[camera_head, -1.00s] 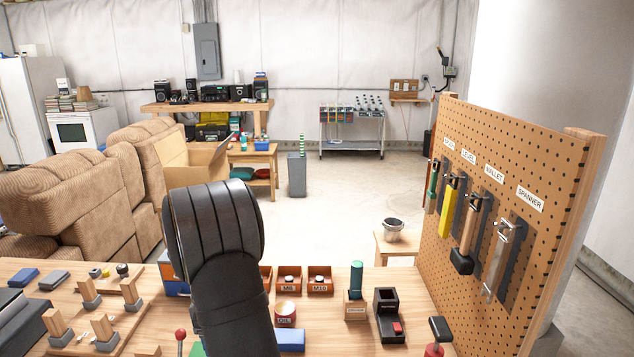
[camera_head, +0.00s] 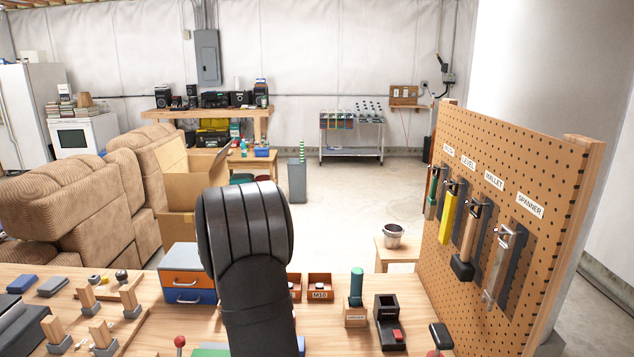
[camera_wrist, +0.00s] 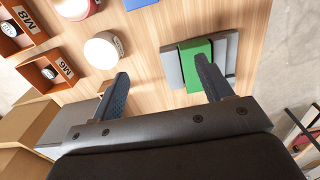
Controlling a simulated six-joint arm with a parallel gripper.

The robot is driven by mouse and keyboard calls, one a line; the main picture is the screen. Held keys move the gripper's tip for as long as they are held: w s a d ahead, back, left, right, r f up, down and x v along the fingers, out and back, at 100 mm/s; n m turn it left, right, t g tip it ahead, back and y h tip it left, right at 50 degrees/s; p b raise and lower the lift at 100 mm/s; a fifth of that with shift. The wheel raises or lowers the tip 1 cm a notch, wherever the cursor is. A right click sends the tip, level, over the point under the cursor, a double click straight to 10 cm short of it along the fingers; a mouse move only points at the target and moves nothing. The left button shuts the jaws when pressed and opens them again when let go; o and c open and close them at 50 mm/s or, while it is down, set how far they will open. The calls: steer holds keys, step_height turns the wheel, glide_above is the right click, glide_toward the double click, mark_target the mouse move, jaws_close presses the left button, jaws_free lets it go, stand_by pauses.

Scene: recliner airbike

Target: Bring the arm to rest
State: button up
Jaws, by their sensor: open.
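My gripper (camera_wrist: 163,84) is open in the wrist view. Its two dark fingers are spread over the wooden bench, with nothing seen between the tips. Its right finger overlaps a green piece (camera_wrist: 194,48) that lies against grey pieces (camera_wrist: 174,70); I cannot tell whether they touch. A white round lid or can (camera_wrist: 103,50) is just beyond the left finger. In the head view my black arm stands upright over the middle of the bench (camera_head: 140,338), and the gripper itself is hidden.
Small brown bins (camera_head: 320,287) line the bench's far edge, beside an orange and blue drawer box (camera_head: 185,280). A pegboard (camera_head: 540,185) with hanging tools stands at the right. Wooden posts (camera_head: 103,335) stand at the left. A red-knobbed lever (camera_head: 180,342) is near the arm.

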steer(key=w+a+f, duration=0.1)
steer(key=a+f, duration=0.1)
steer(key=a, duration=0.2)
steer(key=w+a+f, duration=0.2)
steer(key=a+f, duration=0.1)
steer(key=a, duration=0.2)
steer(key=w+a+f, duration=0.2)
steer(key=a, duration=0.3)
steer(key=shift+f, duration=0.4)
steer(key=o, duration=0.6)
steer(key=s+a+r+n+t+h, duration=0.2)
steer(key=s+a+r+n+t, duration=0.15)
steer(key=s+r, duration=0.35)
steer(key=s+a+r+n+t+h, duration=0.1)
steer(key=s+a+r+n+t, duration=0.1)
steer(key=s+a+r+n, duration=0.35)
steer(key=s+d+r+n+t+y, duration=0.1)
steer(key=s+d+r+n+t, duration=0.25)
steer(key=s, duration=1.05)
steer(key=s+d+r+n+t+y, duration=0.15)
steer(key=s+r+n, duration=0.4)
steer(key=s, duration=0.75)
steer(key=shift+m+g, duration=0.35)
steer(key=shift+m, duration=0.15)
steer(key=x, duration=0.6)
steer(key=d+x, duration=0.1)
steer(key=x, duration=0.2)
steer(key=shift+w+d+f, duration=0.15)
